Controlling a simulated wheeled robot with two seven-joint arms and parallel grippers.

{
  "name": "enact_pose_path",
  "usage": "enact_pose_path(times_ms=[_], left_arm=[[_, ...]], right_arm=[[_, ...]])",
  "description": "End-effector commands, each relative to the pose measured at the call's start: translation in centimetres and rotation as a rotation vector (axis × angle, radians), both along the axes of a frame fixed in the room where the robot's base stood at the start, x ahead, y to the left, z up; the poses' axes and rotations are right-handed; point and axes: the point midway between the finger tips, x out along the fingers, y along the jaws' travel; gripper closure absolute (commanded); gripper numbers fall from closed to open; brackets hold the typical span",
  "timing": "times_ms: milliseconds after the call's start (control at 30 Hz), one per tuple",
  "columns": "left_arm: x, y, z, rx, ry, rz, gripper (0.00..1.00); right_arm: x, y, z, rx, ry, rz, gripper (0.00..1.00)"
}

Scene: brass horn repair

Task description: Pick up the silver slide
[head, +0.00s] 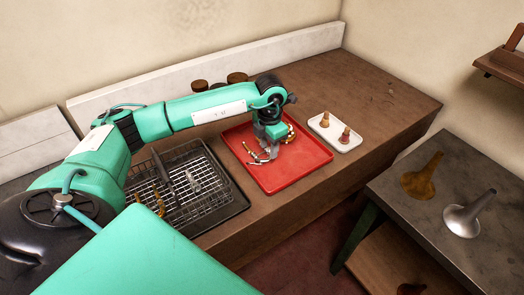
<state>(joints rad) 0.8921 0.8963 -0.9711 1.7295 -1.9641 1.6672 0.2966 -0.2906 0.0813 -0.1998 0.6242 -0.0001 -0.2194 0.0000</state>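My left gripper (266,152) reaches down over the red tray (308,166) on the brown bench. Small curved silver and brass pieces lie at its fingertips. A thin silver curved piece (257,161), which may be the silver slide, shows just under the fingers, partly hidden by them. A brass piece (291,133) lies just right of the gripper. I cannot tell whether the fingers are open or shut on anything. Another small silver piece (193,181) lies in the wire basket (215,203) left of the tray. My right gripper is out of view.
A brass curved piece (160,204) is at the basket's near left. A white tray (345,143) with two small pegs stands right of the red tray. Brown jars (237,78) stand behind my arm. A grey side table (405,207) holds a brass bell (420,182) and a silver bell (468,214).

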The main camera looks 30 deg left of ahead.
Motion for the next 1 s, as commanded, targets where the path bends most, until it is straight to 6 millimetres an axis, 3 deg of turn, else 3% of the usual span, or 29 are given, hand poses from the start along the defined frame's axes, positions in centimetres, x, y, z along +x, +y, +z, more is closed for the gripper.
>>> enact_pose_path(times_ms=[33,200,367,567,767,1000], left_arm=[[-0.2,0.1,-0.2,0.001,0.004,0.001,0.6],[-0.3,0.3,-2.5,0.001,0.004,0.0,0.6],[-0.3,0.3,-3.8,0.0,0.001,0.0,0.6],[-0.3,0.3,-4.0,0.0,0.0,0.0,0.6],[-0.3,0.3,-3.9,0.0,0.0,0.0,0.98],[-0.2,0.3,-3.9,0.0,0.0,0.0,1.0]], right_arm=[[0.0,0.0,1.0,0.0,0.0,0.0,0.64],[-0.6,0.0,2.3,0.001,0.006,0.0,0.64],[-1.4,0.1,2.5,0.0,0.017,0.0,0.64],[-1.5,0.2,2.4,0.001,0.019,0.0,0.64],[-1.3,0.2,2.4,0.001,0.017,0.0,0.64],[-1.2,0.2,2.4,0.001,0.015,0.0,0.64]])
